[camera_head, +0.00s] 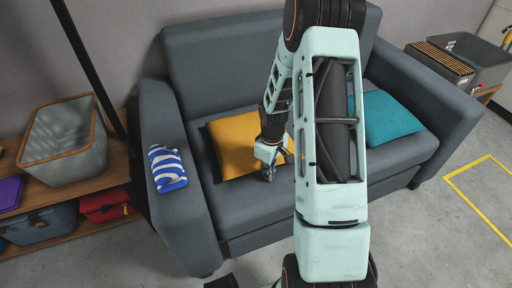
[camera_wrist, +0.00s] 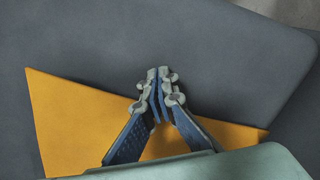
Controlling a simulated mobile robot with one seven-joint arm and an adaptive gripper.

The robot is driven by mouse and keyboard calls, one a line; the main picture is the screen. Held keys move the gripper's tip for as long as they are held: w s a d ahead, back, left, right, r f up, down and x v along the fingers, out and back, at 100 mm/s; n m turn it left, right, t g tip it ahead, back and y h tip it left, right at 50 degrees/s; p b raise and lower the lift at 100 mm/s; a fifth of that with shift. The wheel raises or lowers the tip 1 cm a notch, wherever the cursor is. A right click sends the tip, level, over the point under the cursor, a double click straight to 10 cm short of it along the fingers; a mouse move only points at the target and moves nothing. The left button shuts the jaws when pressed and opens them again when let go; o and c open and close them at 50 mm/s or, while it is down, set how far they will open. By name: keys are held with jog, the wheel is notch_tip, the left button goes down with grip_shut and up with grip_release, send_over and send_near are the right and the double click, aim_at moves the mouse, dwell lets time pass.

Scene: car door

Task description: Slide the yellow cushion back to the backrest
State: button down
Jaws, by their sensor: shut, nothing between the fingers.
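The yellow cushion (camera_head: 236,142) lies flat on the seat of the grey sofa, in its left half. The sofa's backrest (camera_head: 222,65) rises behind it. My arm hides the cushion's right part in the head view. My gripper (camera_head: 268,175) is low over the seat at the cushion's front right side, shut and empty. In the wrist view the cushion (camera_wrist: 75,115) spreads on both sides of my gripper (camera_wrist: 158,75). The fingertips reach past the cushion's edge over grey fabric. I cannot tell whether they touch the cushion.
A teal cushion (camera_head: 392,118) lies on the right part of the seat. A blue-and-white striped cloth (camera_head: 166,168) is on the left armrest (camera_head: 180,215). Shelves with a grey basket (camera_head: 62,150) stand at left. A grey bin (camera_head: 470,60) stands at right. Floor in front is mostly clear.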

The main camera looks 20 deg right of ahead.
aim_at(252, 140)
jog(key=shift+w, duration=0.1)
jog(key=shift+w, duration=1.95)
jog(key=shift+w+a, duration=0.1)
jog(key=shift+w, duration=1.9)
jog(key=shift+w+b, duration=0.35)
jog(key=shift+w, duration=1)
jog(key=shift+s+p, duration=0.45)
jog(key=shift+s, duration=1.15)
jog(key=shift+r+p, duration=3.5)
jog(key=shift+r, duration=1.55)
